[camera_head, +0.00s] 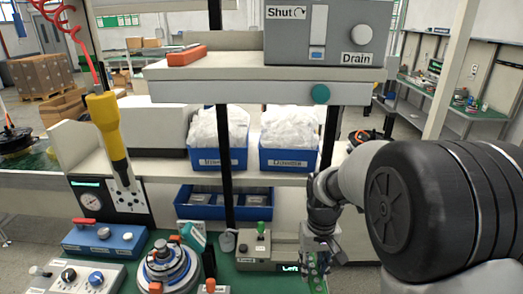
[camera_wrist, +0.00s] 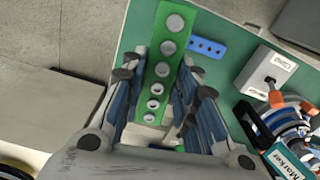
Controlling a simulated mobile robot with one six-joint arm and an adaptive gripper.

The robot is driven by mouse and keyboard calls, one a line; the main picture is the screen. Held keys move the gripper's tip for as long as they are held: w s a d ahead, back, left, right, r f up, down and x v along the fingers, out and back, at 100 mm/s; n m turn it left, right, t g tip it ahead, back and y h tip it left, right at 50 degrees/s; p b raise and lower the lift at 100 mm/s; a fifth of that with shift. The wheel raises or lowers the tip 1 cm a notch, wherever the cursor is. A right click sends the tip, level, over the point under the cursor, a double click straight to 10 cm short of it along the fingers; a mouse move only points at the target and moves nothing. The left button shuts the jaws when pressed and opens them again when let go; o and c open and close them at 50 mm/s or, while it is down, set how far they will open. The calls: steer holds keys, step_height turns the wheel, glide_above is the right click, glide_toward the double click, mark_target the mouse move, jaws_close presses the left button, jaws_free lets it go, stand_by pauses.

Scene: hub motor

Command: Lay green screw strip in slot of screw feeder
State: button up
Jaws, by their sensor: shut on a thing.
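The green screw strip (camera_wrist: 171,34) holds a row of several grey screws. It lies lengthwise between the fingers of my gripper (camera_wrist: 163,98) in the wrist view, and its far end sticks out past them. In the head view my gripper (camera_head: 322,252) points down at the right of the bench, with the strip (camera_head: 314,268) partly showing at its fingers. A grey box (camera_head: 252,250) with a green knob and a lit "Left" display stands just left of the gripper; it may be the screw feeder. Its slot cannot be made out.
A round hub motor (camera_head: 168,265) sits on the green bench mat. A blue box (camera_head: 104,239) and a grey knob panel (camera_head: 88,277) stand left. Blue bins (camera_head: 289,158) fill the shelf above. A blue strip (camera_wrist: 207,47) lies near the held strip.

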mark_target(316, 292)
steer(key=shift+w+d+f+m, duration=0.2)
steer(key=shift+d+m, duration=0.1)
steer(key=shift+m, duration=0.1)
steer(key=s+f, duration=0.4)
steer(key=f, duration=0.1)
steer(key=shift+s, duration=0.1)
stand_by(0.4)
